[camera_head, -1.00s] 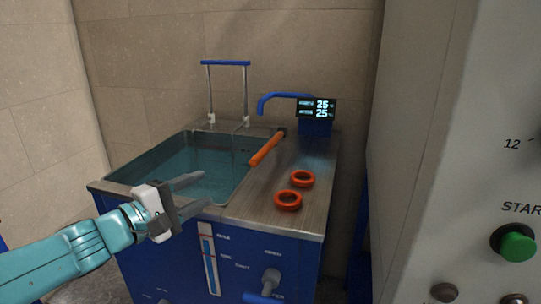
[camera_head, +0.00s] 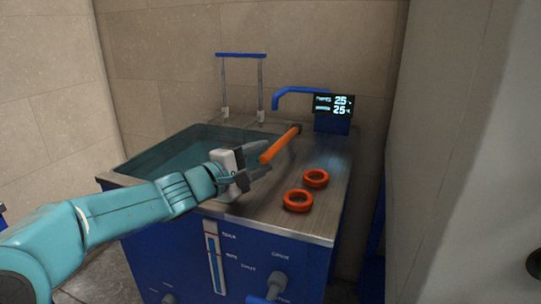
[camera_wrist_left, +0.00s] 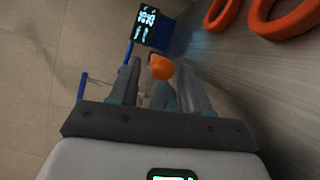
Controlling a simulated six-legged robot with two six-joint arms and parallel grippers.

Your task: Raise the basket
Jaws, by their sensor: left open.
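My left gripper (camera_head: 258,160) is open at the near end of an orange lever (camera_head: 281,145) on the right rim of the sink. In the left wrist view, the orange end (camera_wrist_left: 161,67) shows between the two fingers (camera_wrist_left: 157,78); I cannot tell whether they touch it. A blue bar on two upright metal rods (camera_head: 240,56) stands at the back of the sink (camera_head: 118,180). The basket itself cannot be made out; my arm hides part of the water. My right gripper is not in view.
Two orange rings (camera_head: 298,200) lie on the metal counter (camera_head: 262,208) right of the lever. A blue tap (camera_head: 300,90) and a lit display (camera_head: 333,104) stand behind. A large grey cabinet (camera_head: 455,170) fills the right side.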

